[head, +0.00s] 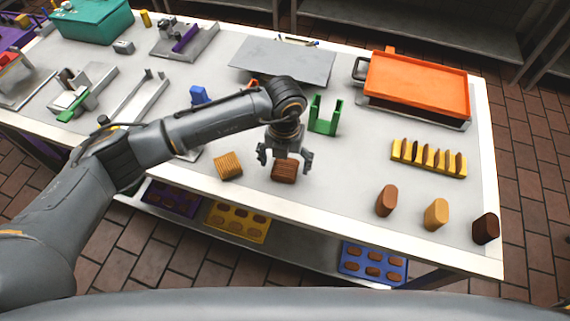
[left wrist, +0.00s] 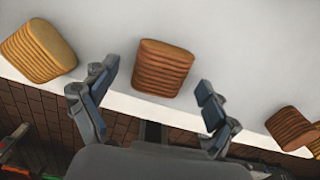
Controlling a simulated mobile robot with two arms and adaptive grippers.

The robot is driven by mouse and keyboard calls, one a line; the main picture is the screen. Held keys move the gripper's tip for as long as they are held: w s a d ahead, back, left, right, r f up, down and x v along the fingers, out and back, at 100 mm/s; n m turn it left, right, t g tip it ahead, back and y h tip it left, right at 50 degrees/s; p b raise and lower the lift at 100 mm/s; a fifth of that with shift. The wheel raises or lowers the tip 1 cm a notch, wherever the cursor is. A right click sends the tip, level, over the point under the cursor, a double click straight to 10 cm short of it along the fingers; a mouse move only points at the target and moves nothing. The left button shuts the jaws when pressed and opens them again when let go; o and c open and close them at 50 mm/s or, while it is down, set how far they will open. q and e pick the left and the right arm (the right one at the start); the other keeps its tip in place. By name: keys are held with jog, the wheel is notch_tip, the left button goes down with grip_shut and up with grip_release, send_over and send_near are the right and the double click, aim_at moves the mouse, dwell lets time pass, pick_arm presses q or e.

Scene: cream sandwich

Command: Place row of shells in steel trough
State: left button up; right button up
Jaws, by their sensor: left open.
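A brown row of shells (head: 284,171) stands near the table's front edge as a ribbed block. It also shows in the left wrist view (left wrist: 162,68), ahead of and between the fingers. My left gripper (head: 285,160) is open over it, with a fingertip on each side; the left wrist view shows the open fingers (left wrist: 155,92) apart from it. A lighter tan row of shells (head: 228,165) stands to the left and shows at upper left in the left wrist view (left wrist: 38,50). I cannot tell which item is the steel trough. My right gripper is not in view.
A green U-shaped holder (head: 324,127) stands just behind the gripper. A yellow rack (head: 428,171) of several pieces and an orange tray (head: 416,84) are to the right. Three separate shell blocks, one tan (head: 436,214), stand at front right. Metal fixtures (head: 140,98) stand at left.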

pick_arm(q)
jog(key=shift+f, duration=0.75)
jog(key=c, duration=1.3)
jog(key=shift+c, duration=0.2)
jog(key=shift+r, duration=0.15)
